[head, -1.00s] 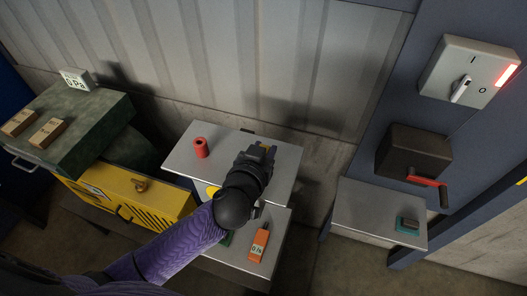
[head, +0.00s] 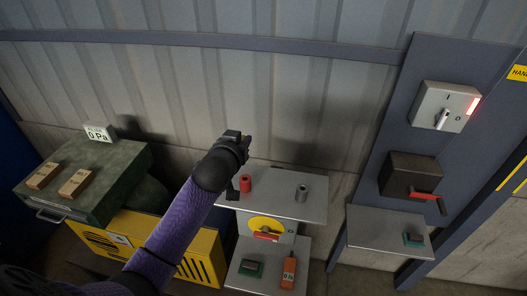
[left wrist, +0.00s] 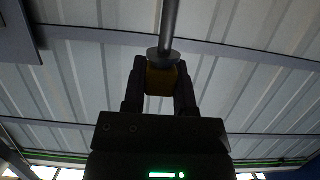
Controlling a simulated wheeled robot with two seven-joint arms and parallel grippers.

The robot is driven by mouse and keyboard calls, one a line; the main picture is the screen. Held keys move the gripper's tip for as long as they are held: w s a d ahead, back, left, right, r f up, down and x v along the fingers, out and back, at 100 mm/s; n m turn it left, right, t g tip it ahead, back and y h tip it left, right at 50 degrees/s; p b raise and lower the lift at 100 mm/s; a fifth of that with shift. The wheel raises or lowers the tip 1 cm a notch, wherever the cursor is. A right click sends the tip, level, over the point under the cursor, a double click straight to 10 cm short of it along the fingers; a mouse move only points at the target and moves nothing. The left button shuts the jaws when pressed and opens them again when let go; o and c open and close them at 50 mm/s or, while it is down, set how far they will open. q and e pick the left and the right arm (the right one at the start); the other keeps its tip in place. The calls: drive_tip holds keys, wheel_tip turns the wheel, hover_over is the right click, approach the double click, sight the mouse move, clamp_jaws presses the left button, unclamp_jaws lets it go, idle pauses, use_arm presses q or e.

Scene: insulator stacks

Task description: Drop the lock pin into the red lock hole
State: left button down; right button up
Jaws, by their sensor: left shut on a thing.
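The lock pin shows in the left wrist view as a yellow grip (left wrist: 161,82) with a grey disc and a metal rod (left wrist: 170,25) running off the top edge. My left gripper (left wrist: 161,75) is shut on the yellow grip. In the head view my left gripper (head: 243,141) is raised above the back left of the grey shelf; only a bit of yellow shows there. A red cylinder (head: 246,184), likely the red lock hole, stands upright on the shelf, below and apart from the gripper. A grey cylinder (head: 302,193) stands to its right. My right gripper is out of view.
Below the shelf (head: 285,207) are a yellow disc (head: 266,222) with a red part, an orange device (head: 289,271) and a green block (head: 251,267). A wall switch (head: 445,107), a black box with red handle (head: 410,175) and a side shelf (head: 375,232) are at right.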

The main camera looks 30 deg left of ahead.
use_arm(q)
drive_tip(key=shift+w+d, duration=0.2)
drive_tip(key=shift+w, duration=0.15)
drive_tip(key=shift+w+f, duration=0.1)
drive_tip(key=shift+w, duration=0.1)
drive_tip(key=shift+a, duration=0.15)
drive_tip(key=shift+s, duration=0.15)
drive_tip(key=shift+s+f, duration=0.1)
drive_tip(key=shift+f, duration=0.15)
wheel_tip(320, 180, down, 5)
drive_tip(key=b, duration=0.4)
drive_tip(key=shift+f, duration=0.1)
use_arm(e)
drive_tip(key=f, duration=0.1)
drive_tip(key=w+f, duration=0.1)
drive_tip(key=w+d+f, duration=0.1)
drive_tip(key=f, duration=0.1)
use_arm(q)
drive_tip(key=shift+p, duration=0.3)
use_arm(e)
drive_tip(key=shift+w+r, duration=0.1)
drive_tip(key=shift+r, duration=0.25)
